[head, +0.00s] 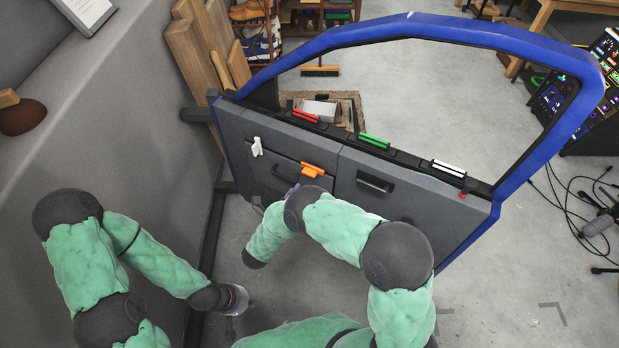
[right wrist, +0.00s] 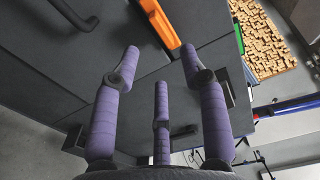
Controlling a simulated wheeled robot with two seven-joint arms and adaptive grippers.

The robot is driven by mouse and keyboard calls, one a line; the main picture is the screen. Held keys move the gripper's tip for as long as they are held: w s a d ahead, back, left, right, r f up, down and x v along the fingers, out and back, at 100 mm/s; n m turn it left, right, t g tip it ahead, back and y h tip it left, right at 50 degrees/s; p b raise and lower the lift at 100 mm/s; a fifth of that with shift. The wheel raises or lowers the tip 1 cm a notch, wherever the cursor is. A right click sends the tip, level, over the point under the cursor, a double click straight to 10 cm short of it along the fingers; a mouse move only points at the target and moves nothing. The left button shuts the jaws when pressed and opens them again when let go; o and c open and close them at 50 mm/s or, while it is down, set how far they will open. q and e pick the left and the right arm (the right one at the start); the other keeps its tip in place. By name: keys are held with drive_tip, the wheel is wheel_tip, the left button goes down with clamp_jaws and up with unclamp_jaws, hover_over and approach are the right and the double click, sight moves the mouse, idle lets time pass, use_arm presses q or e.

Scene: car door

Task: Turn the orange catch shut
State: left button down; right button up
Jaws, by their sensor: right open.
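The orange catch (head: 313,169) sits near the top of the car door's grey inner panel (head: 410,218), beside a vertical seam. Its bar lies roughly along the door's length in the head view. The orange catch (right wrist: 160,22) also shows at the top of the right wrist view, ahead of my fingers and apart from them. My right gripper (right wrist: 160,62) is open and empty, its purple fingers spread. In the head view my arm mostly hides it. My left gripper (head: 236,299) hangs low at the left, away from the door; its fingers are unclear.
A white catch (head: 256,146) stands upright left of the orange one. Red (head: 305,116), green (head: 374,141) and white (head: 449,167) bars line the sill. A dark recessed handle (head: 375,182) is to the right. The blue window frame (head: 410,25) rises above.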

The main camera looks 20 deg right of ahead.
sight(311, 171)
drive_tip(key=b+x, duration=0.2)
drive_tip(key=x, duration=0.6)
drive_tip(key=shift+w+d, duration=0.25)
drive_tip(key=shift+w, duration=0.05)
drive_tip(key=shift+f, duration=0.1)
clamp_jaws()
